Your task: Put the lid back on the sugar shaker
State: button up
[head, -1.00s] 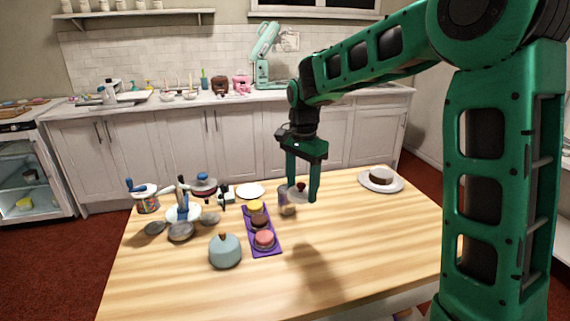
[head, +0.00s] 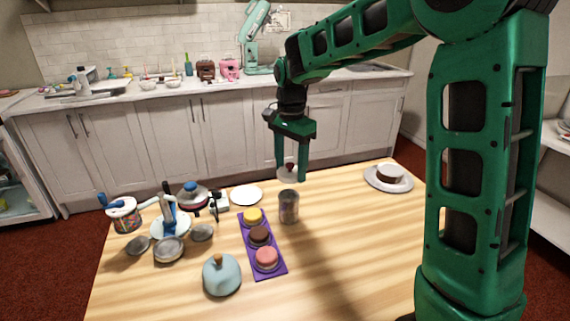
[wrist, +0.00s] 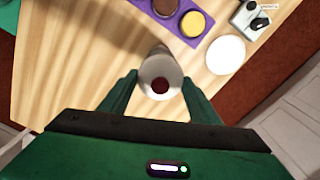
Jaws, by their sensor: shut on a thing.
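The sugar shaker (head: 288,207) is a grey, cylindrical container standing upright on the wooden table, right of the purple tray. My gripper (head: 291,177) is shut on the lid (head: 289,174), a pale disc with a dark red knob, and holds it in the air. In the head view the lid appears just above the shaker's top, with a small gap. In the wrist view the lid (wrist: 161,72) is between the fingers (wrist: 160,86) and covers part of the shaker (wrist: 158,50), so the exact alignment is unclear.
The purple tray (head: 276,272) with small round cakes lies left of the shaker. A cake on a plate (head: 371,182) is at right.

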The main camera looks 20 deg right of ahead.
aim_at(290, 171)
jog(key=shift+w, duration=0.1)
dwell(0.3)
jog(key=shift+f, duration=0.2)
jog(key=shift+a+f, duration=0.1)
jog(key=shift+f, duration=2.1)
jog(key=shift+f, duration=1.15)
dwell(1.6)
jog(key=o, duration=1.6)
jog(key=shift+o, duration=0.2)
jog(key=shift+r, duration=1.6)
